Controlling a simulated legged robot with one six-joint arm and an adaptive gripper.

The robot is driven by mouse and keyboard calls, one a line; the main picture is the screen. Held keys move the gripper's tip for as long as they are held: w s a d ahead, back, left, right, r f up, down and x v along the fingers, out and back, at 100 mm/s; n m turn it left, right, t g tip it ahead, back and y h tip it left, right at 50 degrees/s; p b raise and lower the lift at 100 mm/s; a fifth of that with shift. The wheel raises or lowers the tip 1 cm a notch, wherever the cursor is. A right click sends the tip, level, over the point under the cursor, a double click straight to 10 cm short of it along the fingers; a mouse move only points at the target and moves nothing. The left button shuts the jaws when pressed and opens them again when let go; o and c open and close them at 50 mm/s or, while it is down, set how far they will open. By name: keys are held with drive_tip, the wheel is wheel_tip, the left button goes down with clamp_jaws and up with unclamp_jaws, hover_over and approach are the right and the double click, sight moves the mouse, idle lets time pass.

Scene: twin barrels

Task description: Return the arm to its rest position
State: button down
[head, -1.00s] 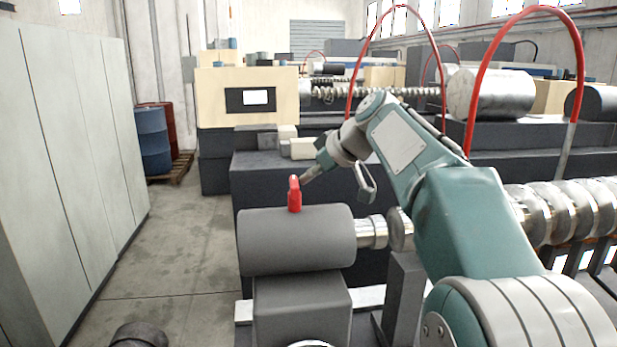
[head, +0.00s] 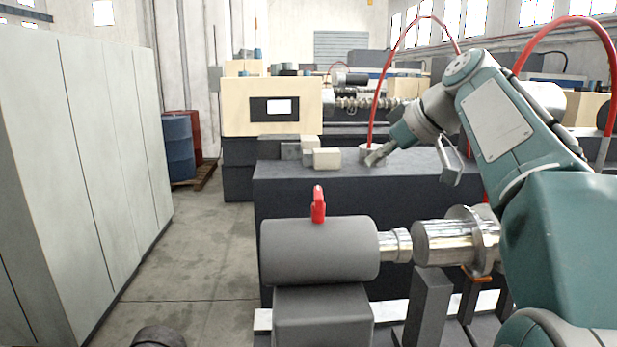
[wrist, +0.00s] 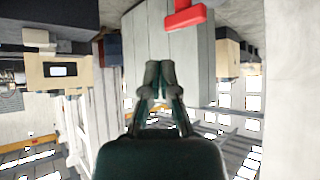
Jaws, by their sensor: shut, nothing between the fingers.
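My teal arm reaches in from the right in the head view. My gripper (head: 374,156) is at its far end, above and to the right of the red handle (head: 318,205), and apart from it. The red handle stands upright on top of the grey cylinder (head: 320,250). In the wrist view my gripper (wrist: 160,72) has its fingertips together with nothing between them. A red part (wrist: 184,14), apparently the handle, shows at the top of the wrist view, clear of the fingers.
A shiny metal shaft (head: 448,243) extends right from the grey cylinder, below my arm. Tall grey cabinets (head: 95,170) line the left. A blue barrel (head: 179,147) and a red barrel stand on a pallet behind. The floor (head: 205,265) between cabinets and machine is clear.

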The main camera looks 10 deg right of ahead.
drive_tip(key=s+a+f+m+h, duration=0.2)
drive_tip(key=s+f+m+h, duration=0.1)
drive_tip(key=s+f, duration=1)
drive_tip(key=s+a+f+m+g+h, duration=0.1)
drive_tip(key=s+a+f+m+h, duration=0.2)
drive_tip(key=s+f, duration=1)
wheel_tip(320, 180, down, 3)
drive_tip(key=shift+r+m+g, duration=0.1)
drive_tip(key=shift+m+g, duration=0.2)
drive_tip(key=shift+m, duration=0.8)
